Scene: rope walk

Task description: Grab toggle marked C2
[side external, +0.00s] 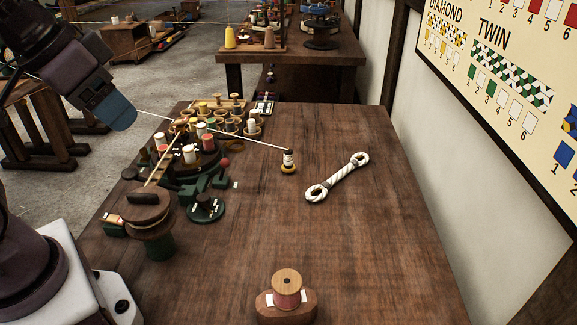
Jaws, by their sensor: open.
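No marking C2 can be read at this size, so I cannot tell which piece is the toggle. More small pieces, some with pale labels, stand in a dark round holder (190,158) at the left. My gripper (118,112) is at the upper left, above the table's far left edge, with a blue tip showing. It is open and apart from these pieces; its second finger is hidden.
A white rope with looped ends (338,177) lies right of centre. A pink spool on a wooden base (287,290) stands at the front. A wooden-topped green post (150,220) stands at the left. The table's right side is clear, beside a wall with a chart (510,70).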

